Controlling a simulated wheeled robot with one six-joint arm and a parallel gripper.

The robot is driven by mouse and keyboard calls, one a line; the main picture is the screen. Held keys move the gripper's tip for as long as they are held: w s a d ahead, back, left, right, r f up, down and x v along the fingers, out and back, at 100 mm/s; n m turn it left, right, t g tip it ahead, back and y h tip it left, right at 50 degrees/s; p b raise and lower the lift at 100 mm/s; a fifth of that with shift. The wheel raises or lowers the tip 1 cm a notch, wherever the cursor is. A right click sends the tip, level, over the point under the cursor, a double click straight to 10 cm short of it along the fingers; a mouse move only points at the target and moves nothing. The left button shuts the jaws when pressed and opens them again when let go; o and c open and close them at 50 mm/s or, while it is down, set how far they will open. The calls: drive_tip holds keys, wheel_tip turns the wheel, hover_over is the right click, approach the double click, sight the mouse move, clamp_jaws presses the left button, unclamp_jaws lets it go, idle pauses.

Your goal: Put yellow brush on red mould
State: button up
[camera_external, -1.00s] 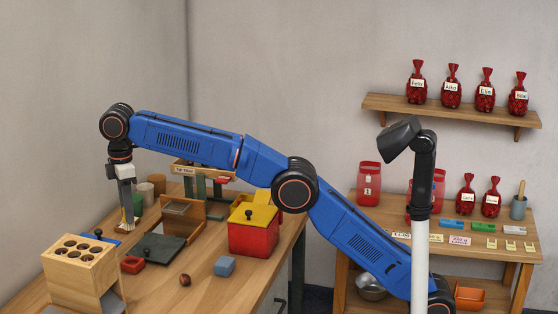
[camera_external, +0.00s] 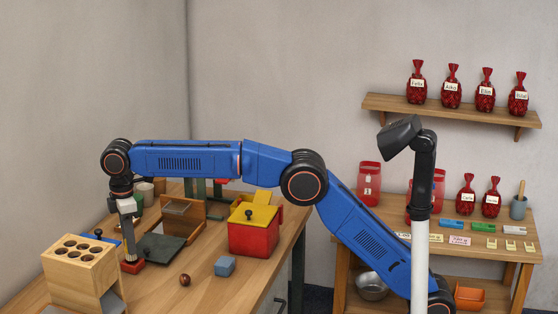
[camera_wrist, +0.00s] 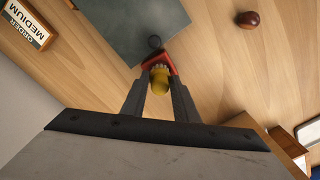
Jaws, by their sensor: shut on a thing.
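My gripper (camera_external: 131,258) is low over the red mould (camera_external: 132,267) on the left part of the wooden table. In the wrist view, my gripper (camera_wrist: 160,82) is shut on the yellow brush (camera_wrist: 160,87), whose pale bristle end points at the red mould (camera_wrist: 173,60). The brush overlaps the mould in that view, and most of the mould is covered. I cannot tell whether brush and mould touch. In the external view the brush is hidden by the fingers.
A dark green plate (camera_external: 163,247) with a black knob lies beside the mould. A wooden block with holes (camera_external: 88,275) stands close at left. A red box (camera_external: 254,238) stands farther right.

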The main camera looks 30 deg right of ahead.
drive_tip(key=shift+f, duration=0.2)
drive_tip(key=shift+f, duration=0.1)
drive_tip(key=o, duration=1.1)
drive_tip(key=shift+c, duration=0.2)
wheel_tip(320, 180, up, 12)
